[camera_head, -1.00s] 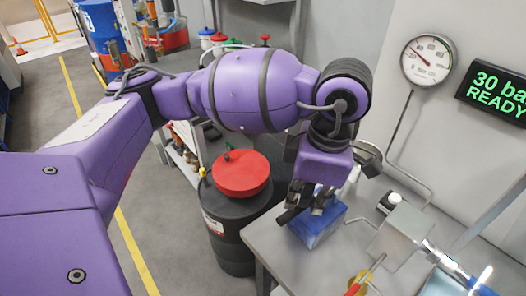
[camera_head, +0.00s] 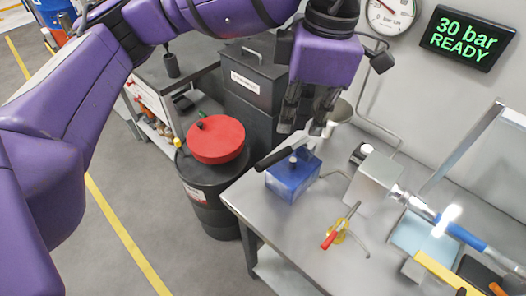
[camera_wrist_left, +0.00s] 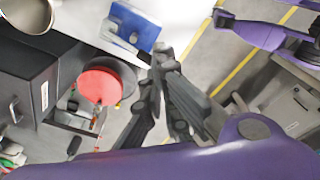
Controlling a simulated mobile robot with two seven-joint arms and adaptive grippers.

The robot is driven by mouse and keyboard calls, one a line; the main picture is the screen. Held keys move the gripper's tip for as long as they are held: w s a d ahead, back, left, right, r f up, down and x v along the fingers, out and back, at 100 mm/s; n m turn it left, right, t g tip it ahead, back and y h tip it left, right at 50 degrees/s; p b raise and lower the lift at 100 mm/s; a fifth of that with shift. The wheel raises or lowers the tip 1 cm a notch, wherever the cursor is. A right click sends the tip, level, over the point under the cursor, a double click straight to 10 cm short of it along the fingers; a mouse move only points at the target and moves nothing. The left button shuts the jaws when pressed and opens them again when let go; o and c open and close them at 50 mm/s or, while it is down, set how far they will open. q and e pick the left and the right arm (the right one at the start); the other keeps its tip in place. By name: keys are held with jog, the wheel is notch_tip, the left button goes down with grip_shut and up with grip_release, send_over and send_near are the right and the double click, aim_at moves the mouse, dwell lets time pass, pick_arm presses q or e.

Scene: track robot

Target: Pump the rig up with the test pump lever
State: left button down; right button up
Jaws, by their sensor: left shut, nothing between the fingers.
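The blue test pump (camera_head: 294,178) stands on the left end of the grey bench. Its black-handled lever (camera_head: 272,158) slopes to the left over the pump's top. The pump also shows at the top of the left wrist view (camera_wrist_left: 136,25). My left gripper (camera_head: 303,122) is shut and empty, pointing down above and behind the pump, apart from the lever. Its fingers also show in the left wrist view (camera_wrist_left: 165,62). The display (camera_head: 467,38) reads "30 bar READY". The round gauge (camera_head: 392,12) is cut by the top edge. My right gripper is not seen.
A black drum with a red lid (camera_head: 215,140) stands left of the bench. A dark grey box (camera_head: 255,78) is behind it. A red-handled valve (camera_head: 335,232), a metal block (camera_head: 373,183) and a blue-and-silver cylinder (camera_head: 440,219) are on the bench. Floor at left is clear.

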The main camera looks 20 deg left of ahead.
pick_arm(q)
notch_tip(320, 180, up, 3)
jog(key=shift+d+f, duration=0.1)
jog(key=shift+f, duration=0.05)
dwell(1.3)
